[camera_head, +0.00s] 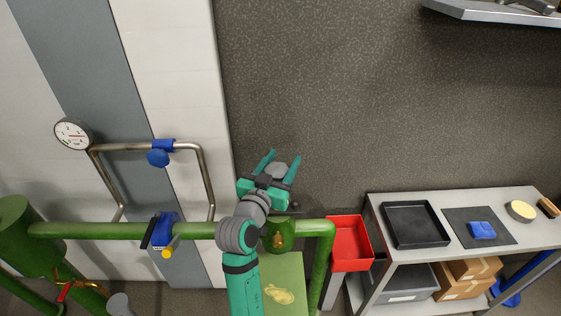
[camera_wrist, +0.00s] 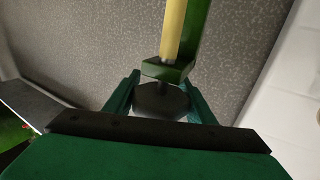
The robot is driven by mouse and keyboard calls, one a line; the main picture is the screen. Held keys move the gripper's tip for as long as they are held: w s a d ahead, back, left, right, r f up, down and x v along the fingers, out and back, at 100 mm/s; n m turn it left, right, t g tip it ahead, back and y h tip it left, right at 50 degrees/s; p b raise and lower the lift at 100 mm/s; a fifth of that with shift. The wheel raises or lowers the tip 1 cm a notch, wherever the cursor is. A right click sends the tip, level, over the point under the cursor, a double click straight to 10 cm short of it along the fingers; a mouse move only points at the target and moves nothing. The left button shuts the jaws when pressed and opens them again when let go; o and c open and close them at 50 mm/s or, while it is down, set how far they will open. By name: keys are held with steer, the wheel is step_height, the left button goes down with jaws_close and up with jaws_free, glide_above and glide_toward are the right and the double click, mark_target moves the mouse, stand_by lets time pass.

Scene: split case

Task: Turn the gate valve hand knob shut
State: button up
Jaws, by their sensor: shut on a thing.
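The gate valve's dark grey hand knob (camera_wrist: 160,100) sits between the two teal fingers of my gripper (camera_wrist: 160,104) in the wrist view. A yellow stem (camera_wrist: 173,32) and a green yoke (camera_wrist: 184,65) adjoin it. In the head view the knob (camera_head: 279,169) shows between the fingertips of my gripper (camera_head: 278,166), which is shut on it. The green valve body (camera_head: 281,236) is on the green pipe below. My gripper and wrist hide the stem there. How far the knob is turned cannot be told.
A blue valve (camera_head: 162,229) with a yellow handle end is on the green pipe (camera_head: 95,230) to the left. A steel pipe (camera_head: 132,147) with a gauge (camera_head: 73,133) is above. A red bin (camera_head: 350,247) and a bench (camera_head: 458,199) stand right.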

steer(key=shift+s+d+m+g+h, duration=0.1)
steer(key=shift+d+m+g+h, duration=0.1)
steer(key=shift+m+g+h, duration=0.6)
steer(key=shift+s+d+m+g+h, duration=0.2)
steer(key=shift+m+g+h, duration=0.3)
steer(key=shift+h, duration=0.5)
steer(key=shift+s+d+m+g+h, duration=0.1)
steer(key=shift+d+m+g+h, duration=0.1)
steer(key=shift+m+g+h, duration=0.5)
steer(key=shift+h, duration=0.3)
steer(key=o, duration=1.1)
steer(key=shift+c, duration=0.2)
steer(key=v, duration=1)
steer(key=shift+s+a, duration=0.2)
steer(key=shift+s, duration=0.1)
